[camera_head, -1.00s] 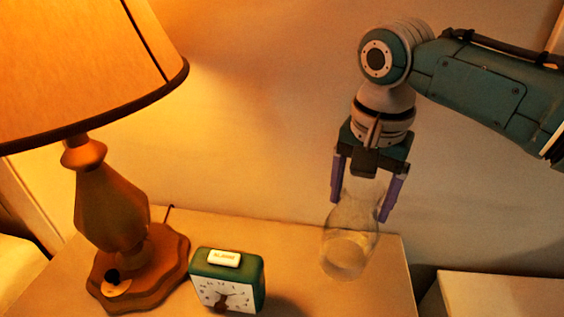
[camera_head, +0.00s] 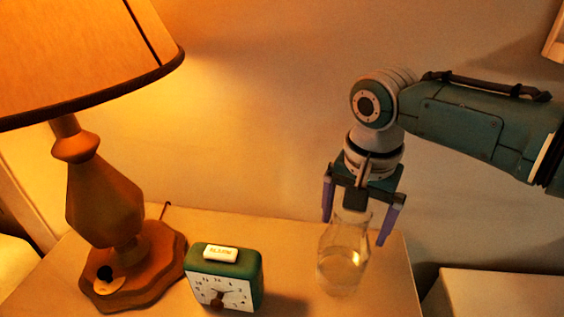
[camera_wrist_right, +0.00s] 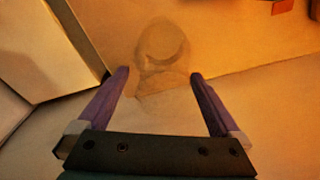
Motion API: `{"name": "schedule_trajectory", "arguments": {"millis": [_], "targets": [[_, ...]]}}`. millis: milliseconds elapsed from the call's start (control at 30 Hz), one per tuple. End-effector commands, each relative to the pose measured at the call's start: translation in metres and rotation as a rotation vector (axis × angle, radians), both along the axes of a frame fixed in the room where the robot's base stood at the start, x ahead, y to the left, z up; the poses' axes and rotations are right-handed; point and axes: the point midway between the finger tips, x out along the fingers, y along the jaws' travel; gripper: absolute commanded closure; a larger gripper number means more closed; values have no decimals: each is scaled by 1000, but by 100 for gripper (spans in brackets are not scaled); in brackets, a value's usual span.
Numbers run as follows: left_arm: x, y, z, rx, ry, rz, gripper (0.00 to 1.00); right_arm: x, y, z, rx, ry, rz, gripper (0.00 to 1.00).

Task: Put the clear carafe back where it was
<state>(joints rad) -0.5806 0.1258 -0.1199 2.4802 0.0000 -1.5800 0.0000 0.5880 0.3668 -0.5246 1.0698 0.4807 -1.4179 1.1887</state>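The clear carafe (camera_head: 343,262) stands upright on the right part of the nightstand (camera_head: 292,232), with some pale liquid or a reflection in its lower half. My right gripper (camera_head: 357,222) is above it, pointing down, with its purple fingers spread on either side of the carafe's neck. A gap shows between the neck and the right finger. In the right wrist view the faint carafe (camera_wrist_right: 162,48) lies beyond the two open fingertips (camera_wrist_right: 160,74). My left gripper is not in view.
A green alarm clock (camera_head: 226,277) stands left of the carafe. A lamp with a wooden base (camera_head: 130,270) is further left, its shade overhanging. The wall is close behind. A gap separates the nightstand from a pale surface (camera_head: 500,295) at right.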

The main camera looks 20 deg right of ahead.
Motion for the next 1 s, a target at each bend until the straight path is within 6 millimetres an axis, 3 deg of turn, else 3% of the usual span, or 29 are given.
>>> {"name": "schedule_trajectory", "arguments": {"millis": [267,700,900,1000], "targets": [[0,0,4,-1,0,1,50,0,1,7,2,-2,0,0],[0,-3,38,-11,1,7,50,-7,6,95,2,-4,0,0],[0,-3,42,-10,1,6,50,-10,9,117,3,-2,3,0],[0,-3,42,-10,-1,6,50,-19,17,111,6,-2,68,0]]}}
